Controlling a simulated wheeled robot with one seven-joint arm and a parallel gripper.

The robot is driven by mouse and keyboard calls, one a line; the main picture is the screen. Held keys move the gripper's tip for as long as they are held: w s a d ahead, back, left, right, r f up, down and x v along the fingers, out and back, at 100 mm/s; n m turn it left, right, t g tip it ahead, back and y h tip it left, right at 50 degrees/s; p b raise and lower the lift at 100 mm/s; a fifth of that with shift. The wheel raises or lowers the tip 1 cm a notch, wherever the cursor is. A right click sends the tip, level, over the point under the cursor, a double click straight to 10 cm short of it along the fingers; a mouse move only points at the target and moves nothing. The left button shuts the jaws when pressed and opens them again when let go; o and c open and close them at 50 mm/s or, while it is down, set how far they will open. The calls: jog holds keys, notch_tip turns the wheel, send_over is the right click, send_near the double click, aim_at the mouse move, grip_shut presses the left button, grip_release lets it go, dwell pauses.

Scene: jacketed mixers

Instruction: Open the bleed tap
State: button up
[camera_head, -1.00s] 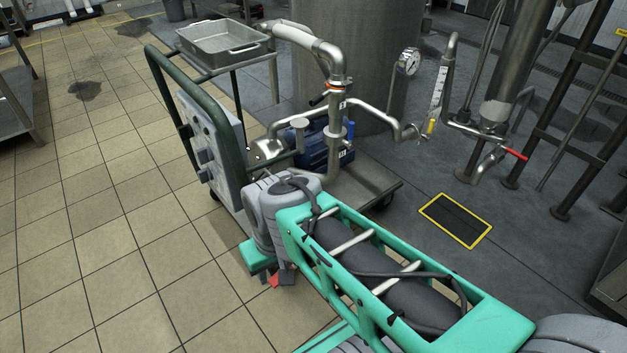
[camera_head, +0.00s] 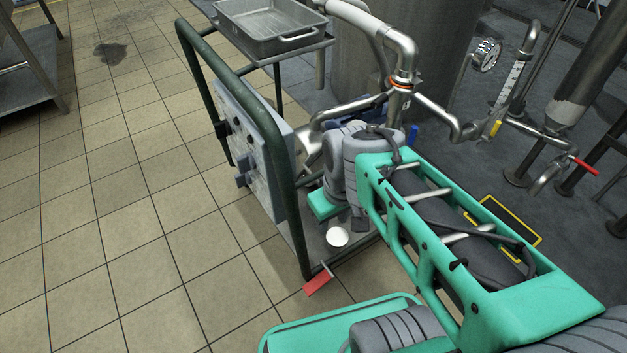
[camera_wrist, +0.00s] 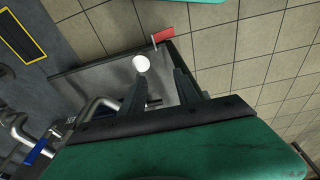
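Several tap levers show, and I cannot tell which one is the bleed tap. In the head view a red lever (camera_head: 587,167) sits on the pipework at right, a yellow one (camera_head: 496,128) below the clear scale tube, and a blue one (camera_head: 413,135) on the cart's piping. A blue lever also shows at lower left in the wrist view (camera_wrist: 38,152). My gripper (camera_wrist: 160,72) points down over the cart's deck, its two dark fingers apart with nothing between them. A white disc (camera_wrist: 141,63) lies just beyond the fingertips. My arm hides part of the pump and piping.
The cart has a green tube frame (camera_head: 293,200), a grey control box (camera_head: 255,140) and a metal tray (camera_head: 268,28) on top. A red pedal (camera_head: 318,282) sticks out at its front corner. A steel tank (camera_head: 400,50) stands behind.

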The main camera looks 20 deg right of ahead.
jog(key=w+n+p, duration=0.2)
jog(key=w+n, duration=1)
jog(key=n, duration=0.6)
jog(key=f+b, duration=0.1)
jog(key=f, duration=0.1)
jog(key=f+b, duration=0.1)
jog(key=f, duration=0.2)
jog(key=w+f+b, duration=0.1)
jog(key=f, duration=0.2)
jog(key=shift+d, duration=0.15)
jog(key=shift+r, duration=0.1)
jog(key=shift+c, duration=0.4)
grip_shut()
